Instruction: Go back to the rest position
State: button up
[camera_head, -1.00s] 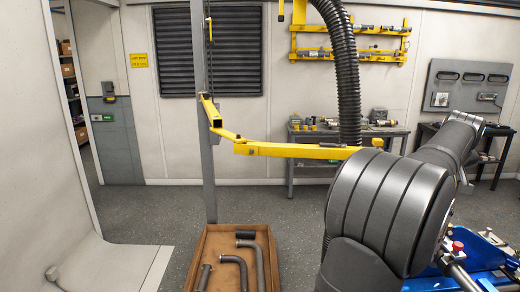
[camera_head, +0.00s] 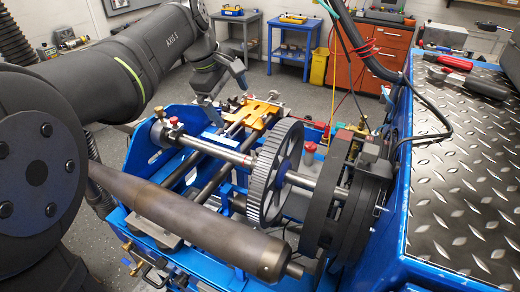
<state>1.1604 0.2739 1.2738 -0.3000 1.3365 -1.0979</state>
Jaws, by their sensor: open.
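My arm reaches in from the left in the camera_head view, over the near left side of a blue dyno stand (camera_head: 408,205). My gripper (camera_head: 224,92) is at the arm's far end, above the back left part of the stand. Its dark fingers are apart and nothing shows between them. Its fingertips are small in the picture, so any contact below is hard to judge.
The stand carries a toothed wheel (camera_head: 275,172) on a shaft, a large metal cylinder (camera_head: 190,215) and a yellow bracket (camera_head: 258,112). A diamond-plate top (camera_head: 465,170) holds tools at right. Hoses hang above. Behind are a blue cart (camera_head: 291,50) and orange cabinet (camera_head: 375,52).

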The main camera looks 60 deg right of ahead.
jog(key=s+x, duration=0.1)
jog(key=x, duration=0.9)
jog(key=shift+s+a, duration=0.25)
jog(key=shift+s, duration=0.05)
jog(key=v, duration=1)
jog(key=shift+w, duration=0.15)
jog(key=shift+d, duration=0.1)
jog(key=shift+c, duration=0.4)
